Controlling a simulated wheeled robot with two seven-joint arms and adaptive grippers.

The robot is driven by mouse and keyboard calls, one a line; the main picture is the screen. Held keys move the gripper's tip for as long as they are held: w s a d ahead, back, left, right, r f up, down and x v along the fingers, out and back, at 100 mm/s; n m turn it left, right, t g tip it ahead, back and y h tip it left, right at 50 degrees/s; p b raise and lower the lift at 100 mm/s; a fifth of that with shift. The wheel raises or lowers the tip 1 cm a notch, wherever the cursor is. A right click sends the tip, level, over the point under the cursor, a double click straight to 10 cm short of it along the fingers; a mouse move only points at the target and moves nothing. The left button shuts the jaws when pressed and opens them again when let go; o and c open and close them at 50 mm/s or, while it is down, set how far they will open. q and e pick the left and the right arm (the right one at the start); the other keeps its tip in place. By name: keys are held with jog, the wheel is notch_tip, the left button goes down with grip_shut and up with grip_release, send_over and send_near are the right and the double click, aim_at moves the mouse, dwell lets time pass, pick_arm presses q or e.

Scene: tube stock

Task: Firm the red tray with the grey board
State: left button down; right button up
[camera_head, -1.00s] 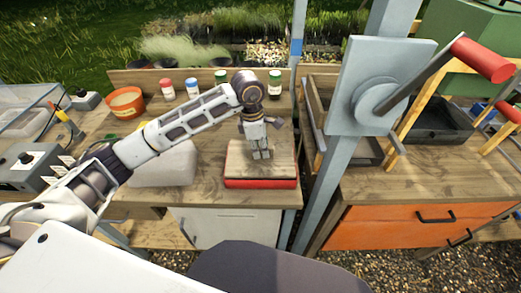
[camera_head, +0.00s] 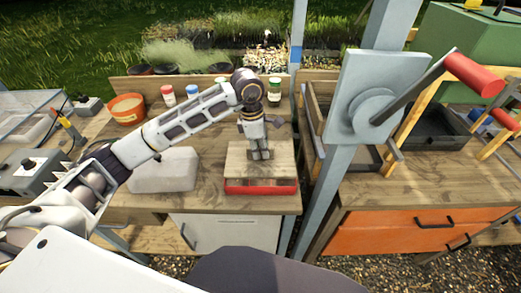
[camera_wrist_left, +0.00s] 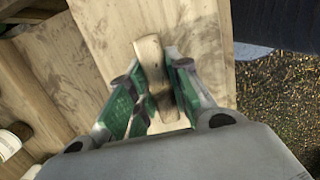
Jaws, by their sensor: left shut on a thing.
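The red tray (camera_head: 262,189) lies on the wooden bench at the middle; its front rim and part of its inside show below the board. The board (camera_head: 281,164), pale greyish-brown here, is over the tray, with a gap between its front edge and the tray rim. My left gripper (camera_head: 260,154) points down and is shut on the board's handle. In the left wrist view the green-padded fingers (camera_wrist_left: 155,95) close around the upright handle (camera_wrist_left: 150,55), and the board (camera_wrist_left: 205,35) lies beneath. The tray is not clearly visible there. My right gripper is not in view.
A pale block (camera_head: 165,171) sits left of the tray. A grey post with a red-handled crank (camera_head: 472,75) stands close on the right. An orange pot (camera_head: 127,108) and several small bottles stand at the back. Bare bench surrounds the tray's left side.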

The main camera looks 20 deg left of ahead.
pick_arm(q)
jog(key=shift+r+p, duration=0.45)
jog(key=shift+r, duration=0.65)
jog(key=shift+r, duration=0.15)
jog(key=shift+s+f, duration=0.1)
jog(key=shift+f, duration=0.1)
